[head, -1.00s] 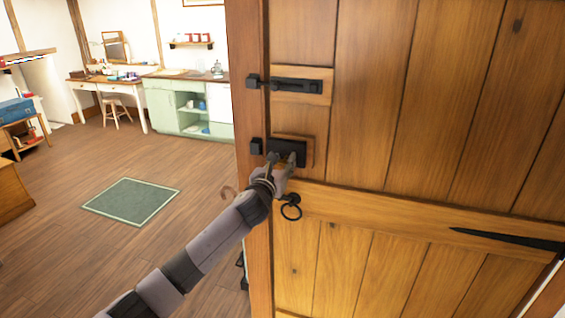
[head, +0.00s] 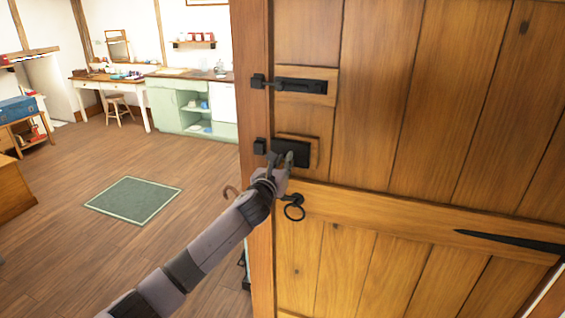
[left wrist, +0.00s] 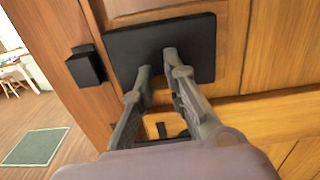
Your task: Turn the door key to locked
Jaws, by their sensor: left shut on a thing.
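The black lock plate (head: 300,152) is fixed to the plank door (head: 360,110) near its left edge. It also shows in the left wrist view (left wrist: 200,35). My left gripper (head: 280,158) is at the front of the plate, its two fingers pointing into its lower middle; they also show in the left wrist view (left wrist: 158,75). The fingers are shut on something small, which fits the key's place. The key itself is hidden, so its angle cannot be told. My right gripper is out of view.
A black catch block (head: 260,146) sits on the wooden post left of the plate. A black sliding bolt (head: 300,86) is above, and a ring handle (head: 294,211) hangs just below my gripper. Open floor with a green rug (head: 133,200) lies to the left.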

